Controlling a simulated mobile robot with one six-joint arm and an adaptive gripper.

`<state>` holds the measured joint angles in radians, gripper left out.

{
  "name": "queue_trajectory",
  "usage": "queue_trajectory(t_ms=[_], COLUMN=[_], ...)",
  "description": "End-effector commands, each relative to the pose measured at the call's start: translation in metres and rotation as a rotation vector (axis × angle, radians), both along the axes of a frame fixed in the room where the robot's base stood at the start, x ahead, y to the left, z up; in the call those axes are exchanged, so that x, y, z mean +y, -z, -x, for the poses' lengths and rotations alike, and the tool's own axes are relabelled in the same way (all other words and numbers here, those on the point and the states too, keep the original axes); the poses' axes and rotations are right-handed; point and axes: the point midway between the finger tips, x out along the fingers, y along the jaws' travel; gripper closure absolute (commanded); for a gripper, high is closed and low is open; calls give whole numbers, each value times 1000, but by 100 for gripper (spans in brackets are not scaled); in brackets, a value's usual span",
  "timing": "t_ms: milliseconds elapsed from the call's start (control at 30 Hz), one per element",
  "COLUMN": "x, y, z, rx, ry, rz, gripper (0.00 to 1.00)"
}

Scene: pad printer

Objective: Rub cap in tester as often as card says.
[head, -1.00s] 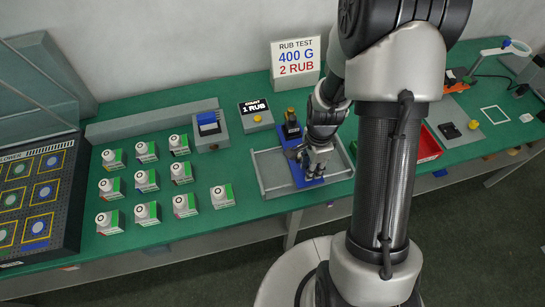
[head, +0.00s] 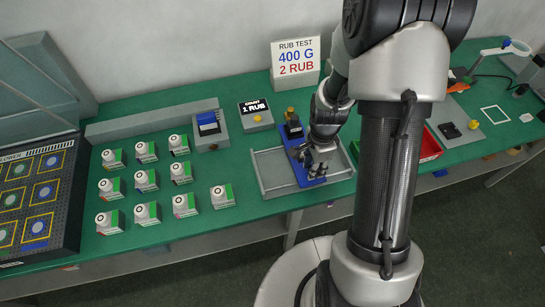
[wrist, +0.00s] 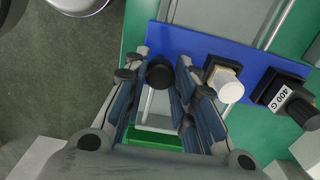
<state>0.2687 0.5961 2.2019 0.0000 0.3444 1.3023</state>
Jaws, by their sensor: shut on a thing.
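The card (head: 297,60) at the back reads RUB TEST, 400 G, 2 RUB. The counter (head: 255,113) beside the tester reads COUNT 2 RUB. The tester has a grey rail frame (head: 264,177) and a blue slide plate (head: 298,160). My gripper (head: 318,170) is over the plate; in the wrist view my gripper (wrist: 163,78) is shut on a black knob (wrist: 159,73) on it. A white cap (wrist: 230,91) sits in a black holder next to the knob. A black weight marked 400 G (wrist: 284,98) stands beyond the cap.
Several white caps on green-and-white stands (head: 145,181) fill the table to the left. A grey block with a blue pad (head: 209,125) stands behind them. A red tray (head: 428,147) is to the right, partly behind my arm.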

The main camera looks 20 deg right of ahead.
Motion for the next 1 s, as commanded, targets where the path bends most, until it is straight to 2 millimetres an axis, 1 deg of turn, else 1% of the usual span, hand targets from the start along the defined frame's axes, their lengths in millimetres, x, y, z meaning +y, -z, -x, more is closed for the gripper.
queue_trajectory(t_ms=[33, 1000], x=[4, 72], y=[-1, -1], z=[-3, -3], rx=[-7, -8], ry=[-3, -3], rz=[2, 1], gripper=[100, 100])
